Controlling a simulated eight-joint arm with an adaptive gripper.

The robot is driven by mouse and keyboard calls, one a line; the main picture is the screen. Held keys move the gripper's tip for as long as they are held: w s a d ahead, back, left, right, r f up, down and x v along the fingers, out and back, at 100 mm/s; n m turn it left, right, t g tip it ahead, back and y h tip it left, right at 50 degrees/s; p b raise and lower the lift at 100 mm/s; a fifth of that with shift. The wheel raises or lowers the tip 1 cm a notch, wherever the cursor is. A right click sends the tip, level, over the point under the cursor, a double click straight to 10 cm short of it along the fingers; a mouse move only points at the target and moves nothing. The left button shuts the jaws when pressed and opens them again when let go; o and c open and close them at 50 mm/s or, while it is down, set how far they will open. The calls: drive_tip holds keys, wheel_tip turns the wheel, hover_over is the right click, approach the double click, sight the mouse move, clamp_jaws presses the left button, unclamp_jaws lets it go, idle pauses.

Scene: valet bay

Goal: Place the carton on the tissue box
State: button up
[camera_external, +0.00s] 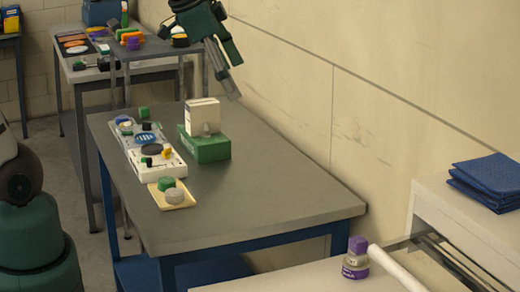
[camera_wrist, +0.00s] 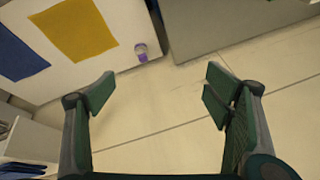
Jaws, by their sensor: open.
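A white carton (camera_external: 202,111) stands upright on top of a green box (camera_external: 207,150), which looks like the tissue box, on the grey table. The carton touches the green box's top, and nothing holds it. My gripper (camera_external: 231,77) is above and slightly right of the carton, apart from it, near the wall. In the wrist view my gripper (camera_wrist: 157,88) has its fingers wide apart with nothing between them. Neither the carton nor the green box can be made out in the wrist view.
A white tray (camera_external: 168,168) with several small items lies left of the green box. A beige pad (camera_external: 155,195) holds a green and a grey piece. The table's right part (camera_external: 290,200) is clear. The wall (camera_external: 300,100) is close behind. A purple-capped bottle (camera_external: 357,258) stands in front.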

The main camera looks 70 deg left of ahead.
drive_tip(key=s+d+f+n+t+h, duration=0.1)
drive_tip(key=s+d+f+n, duration=0.3)
drive_tip(key=s+d, duration=0.5)
wheel_tip(320, 180, down, 2)
drive_tip(key=shift+s+d+f+t, duration=0.1)
drive_tip(key=shift+s+d+t, duration=0.3)
drive_tip(key=shift+s, duration=0.6)
drive_tip(key=shift+f, duration=0.15)
wheel_tip(320, 180, down, 10)
drive_tip(key=b, duration=0.9)
drive_tip(key=shift+r+b, duration=0.2)
drive_tip(key=shift+b, duration=0.2)
